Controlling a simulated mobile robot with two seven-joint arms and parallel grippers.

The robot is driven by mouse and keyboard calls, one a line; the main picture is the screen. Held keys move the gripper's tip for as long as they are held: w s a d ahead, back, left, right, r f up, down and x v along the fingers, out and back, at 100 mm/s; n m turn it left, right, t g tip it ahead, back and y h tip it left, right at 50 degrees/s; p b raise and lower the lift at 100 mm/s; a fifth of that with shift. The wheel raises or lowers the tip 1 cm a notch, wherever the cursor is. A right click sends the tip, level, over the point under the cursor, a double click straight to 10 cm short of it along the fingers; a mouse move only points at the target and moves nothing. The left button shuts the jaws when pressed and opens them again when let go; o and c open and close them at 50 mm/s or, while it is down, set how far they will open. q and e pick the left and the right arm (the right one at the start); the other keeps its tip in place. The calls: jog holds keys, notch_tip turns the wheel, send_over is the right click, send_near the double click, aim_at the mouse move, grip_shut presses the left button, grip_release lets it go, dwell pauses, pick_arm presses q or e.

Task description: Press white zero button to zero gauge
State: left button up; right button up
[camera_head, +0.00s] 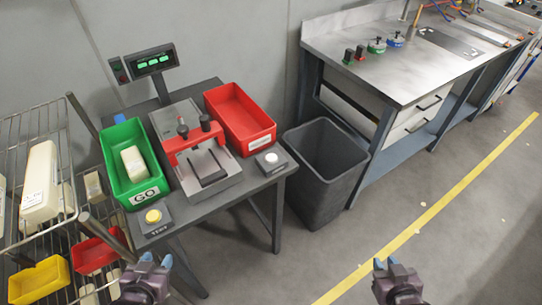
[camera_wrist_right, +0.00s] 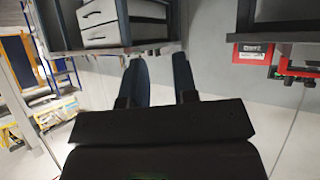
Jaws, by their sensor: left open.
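The white button (camera_head: 271,160) sits on a dark square base at the front right corner of the small grey table (camera_head: 222,200). The gauge with a green-lit display (camera_head: 153,62) stands on a post at the back of the table; its digits are too small to read. My left gripper (camera_head: 154,262) is open and empty, low in front of the table's left side. My right gripper (camera_head: 391,264) is open and empty over the floor, right of and nearer than the white button. In the right wrist view its two fingers (camera_wrist_right: 159,80) are apart with nothing between them.
A yellow button (camera_head: 153,216) is at the table's front left. A green GO bin (camera_head: 118,155), a red-clamped fixture (camera_head: 194,150) and a red bin (camera_head: 238,112) fill the top. A grey waste bin (camera_head: 322,200) stands right of the table; a wire rack (camera_head: 75,120) stands left.

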jog(key=shift+w+r, duration=0.1)
jog(key=shift+w, duration=0.05)
grip_shut()
jog(key=shift+w+a+r, duration=0.1)
jog(key=shift+w+r, duration=0.05)
jog(key=shift+w, duration=0.15)
jog(key=shift+s, duration=0.25)
jog(key=shift+s+f, duration=0.25)
jog(key=shift+f, duration=0.05)
jog(key=shift+w+r, duration=0.1)
jog(key=shift+w, duration=0.05)
jog(key=shift+w+r, duration=0.15)
jog(key=shift+w, duration=0.15)
jog(key=shift+s, duration=0.1)
